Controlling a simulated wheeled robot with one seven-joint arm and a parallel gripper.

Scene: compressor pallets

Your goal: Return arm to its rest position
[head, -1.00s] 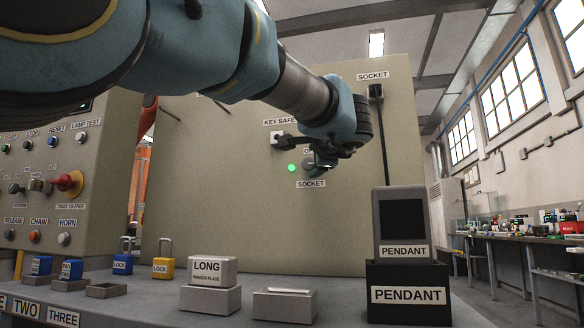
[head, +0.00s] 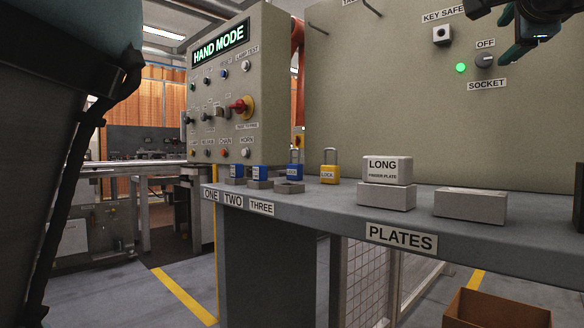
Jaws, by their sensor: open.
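My gripper (head: 508,36) is at the top right corner of the head view, cut off by the frame edge. It is dark with teal fingers, open, and nothing shows between them. It is just right of the socket switch (head: 484,61), labelled OFF and SOCKET, on the beige panel. I cannot tell whether they touch. A large teal and black part of my own arm (head: 75,60) fills the left edge. Most of the arm is out of view.
The grey bench (head: 330,205) holds several padlocks, including a yellow one (head: 329,173), the LONG plate block (head: 387,170) and an empty grey block (head: 470,205). The control box (head: 225,125) reads HAND MODE. A brown carton (head: 497,310) stands low right. Floor shows left.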

